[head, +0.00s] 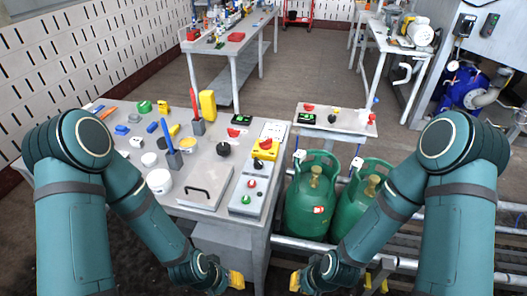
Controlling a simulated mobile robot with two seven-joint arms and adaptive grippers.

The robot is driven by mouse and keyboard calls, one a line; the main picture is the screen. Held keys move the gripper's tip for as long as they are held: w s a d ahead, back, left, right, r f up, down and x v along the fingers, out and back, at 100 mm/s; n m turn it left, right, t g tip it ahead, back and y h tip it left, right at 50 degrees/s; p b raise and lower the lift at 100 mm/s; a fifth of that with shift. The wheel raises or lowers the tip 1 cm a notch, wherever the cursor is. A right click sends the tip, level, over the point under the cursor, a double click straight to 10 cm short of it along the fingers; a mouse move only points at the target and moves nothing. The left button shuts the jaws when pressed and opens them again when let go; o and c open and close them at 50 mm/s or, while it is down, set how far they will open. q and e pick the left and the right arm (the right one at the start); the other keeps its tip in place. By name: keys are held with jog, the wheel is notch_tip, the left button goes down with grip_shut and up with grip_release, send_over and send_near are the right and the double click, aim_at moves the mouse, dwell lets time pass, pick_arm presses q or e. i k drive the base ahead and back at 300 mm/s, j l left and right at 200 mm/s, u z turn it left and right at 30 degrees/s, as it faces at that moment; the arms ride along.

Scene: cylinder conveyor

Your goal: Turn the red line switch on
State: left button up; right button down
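A red rotary switch handle on a yellow plate (265,148) sits on the near grey table, toward its right edge. Another red switch (234,132) is just behind it to the left, and a red switch (309,107) sits on the small table to the right. I cannot tell which is the line switch, nor their on or off positions. My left gripper (236,279) is low in front of the near table, apart from the switches. My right gripper (296,281) is low, in front of the green gas cylinders. Both show yellow tips and look empty; finger opening is unclear.
A grey box with red and green buttons (248,192) and a black knob (223,149) are near the yellow plate. Green gas cylinders (313,200) stand right of the table.

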aim_at(266, 145)
jog(key=i+l+z, duration=0.15)
jog(key=i+z, duration=0.2)
jog(key=i+l+z, duration=0.1)
jog(key=z, duration=0.25)
jog(key=i+z, duration=0.3)
jog(key=i+j, duration=0.05)
jog(key=i, duration=0.05)
